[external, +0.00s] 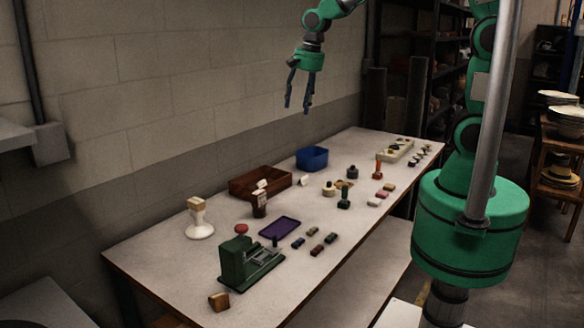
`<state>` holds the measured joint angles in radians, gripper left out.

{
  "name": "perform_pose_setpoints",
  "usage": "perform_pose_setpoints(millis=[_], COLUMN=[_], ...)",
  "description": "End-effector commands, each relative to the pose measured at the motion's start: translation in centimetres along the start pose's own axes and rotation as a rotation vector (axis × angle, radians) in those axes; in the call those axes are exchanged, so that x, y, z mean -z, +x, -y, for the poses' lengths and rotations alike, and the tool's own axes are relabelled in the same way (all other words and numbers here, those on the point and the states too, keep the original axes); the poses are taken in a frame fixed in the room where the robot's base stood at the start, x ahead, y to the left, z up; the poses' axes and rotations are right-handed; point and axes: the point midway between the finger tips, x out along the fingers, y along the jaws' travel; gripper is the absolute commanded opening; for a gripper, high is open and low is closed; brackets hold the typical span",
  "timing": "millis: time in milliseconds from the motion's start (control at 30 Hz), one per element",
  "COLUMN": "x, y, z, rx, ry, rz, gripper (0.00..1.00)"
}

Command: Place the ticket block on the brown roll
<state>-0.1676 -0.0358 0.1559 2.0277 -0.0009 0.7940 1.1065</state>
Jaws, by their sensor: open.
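My gripper (297,106) is open and empty, its fingers pointing down, high above the back of the table. A small dark brown upright piece (259,208), possibly the brown roll, stands in front of the brown wooden box, with a pale piece at its top. I cannot tell which thing is the ticket block. Another tan block (196,204) sits on a white flared stand (200,230) at the left.
The long pale table (170,263) also holds a green press (240,262) with a red knob, a purple tray (280,228), a brown wooden box (244,186) and a blue bin (312,158). Several small coloured blocks and stamps are spread over the right half. A wall stands behind.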

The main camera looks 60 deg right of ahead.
Motion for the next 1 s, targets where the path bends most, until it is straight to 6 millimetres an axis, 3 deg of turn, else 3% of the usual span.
perform_pose_setpoints(millis=[33,200,500,800,1000], x=[0.0,-0.3,-1.7,-3.9,-5.5], y=[-1.5,-5.5,-11.1,-14.7,-16.0], z=[-1.1,-4.5,-11.1,-17.7,-21.8], rx=[0.014,0.047,0.09,0.114,0.116], ry=[-0.035,-0.173,-0.417,-0.661,-0.812], rz=[-0.009,-0.039,-0.104,-0.186,-0.242], gripper=[0.55,0.55,0.55,0.55,0.55])
